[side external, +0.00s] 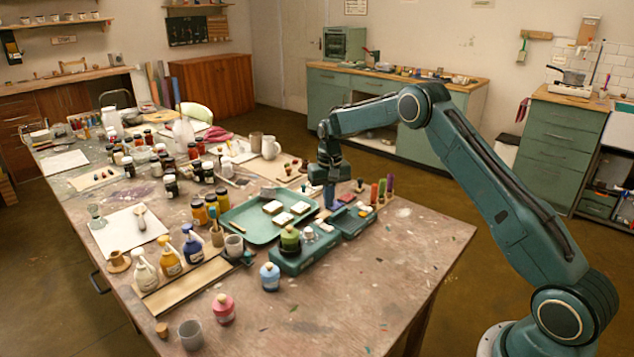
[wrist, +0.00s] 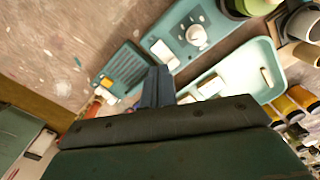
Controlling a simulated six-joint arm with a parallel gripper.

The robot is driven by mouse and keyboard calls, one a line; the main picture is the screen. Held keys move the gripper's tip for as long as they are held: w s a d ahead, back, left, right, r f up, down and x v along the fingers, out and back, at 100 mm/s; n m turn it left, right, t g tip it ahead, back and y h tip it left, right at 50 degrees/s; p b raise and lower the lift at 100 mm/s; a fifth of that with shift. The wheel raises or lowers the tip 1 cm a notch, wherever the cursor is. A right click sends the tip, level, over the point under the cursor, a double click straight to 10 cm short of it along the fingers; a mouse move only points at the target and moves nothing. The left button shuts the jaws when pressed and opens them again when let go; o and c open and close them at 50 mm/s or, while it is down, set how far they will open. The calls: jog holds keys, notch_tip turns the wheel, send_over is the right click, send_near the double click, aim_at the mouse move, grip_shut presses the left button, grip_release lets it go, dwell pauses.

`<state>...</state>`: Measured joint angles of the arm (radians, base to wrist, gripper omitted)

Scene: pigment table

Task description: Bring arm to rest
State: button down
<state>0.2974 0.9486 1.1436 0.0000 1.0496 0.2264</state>
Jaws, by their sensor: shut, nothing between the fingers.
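My arm is teal and bends over the right side of the table from its base at the lower right. My gripper (side external: 329,204) points down beside the right end of the green tray (side external: 240,233), above the small teal box (side external: 355,222). In the wrist view my gripper (wrist: 158,72) shows as dark blue fingers close together, shut with nothing between them. The small teal box with a slotted face (wrist: 125,68) lies just left of the fingers there. Whether the fingertips touch anything below is hard to tell.
The pigment table (side external: 420,235) is crowded with jars and bottles to the left. A teal case (side external: 305,257) bears a green jar (side external: 290,238). Upright coloured tubes (side external: 382,190) stand just right of my gripper. The table's right front part is mostly clear.

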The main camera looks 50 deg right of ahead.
dwell(0.3)
jog(key=s+a+r+n+t, duration=0.1)
jog(key=s+a+r, duration=0.35)
jog(key=r, duration=0.25)
jog(key=s+a+r+n+t, duration=0.1)
jog(key=s+a+r, duration=0.2)
jog(key=s+r, duration=0.35)
jog(key=s+a+r+n+t, duration=0.1)
jog(key=s+a+r, duration=0.2)
jog(key=r, duration=0.6)
jog(key=s+a+n+t, duration=0.1)
jog(key=s+a, duration=0.2)
jog(key=s, duration=1)
jog(key=s+a+n+t, duration=0.1)
jog(key=s+a, duration=0.3)
jog(key=s, duration=0.8)
jog(key=shift+s+n+t, duration=0.3)
jog(key=shift+s+n, duration=0.05)
jog(key=shift+n, duration=0.15)
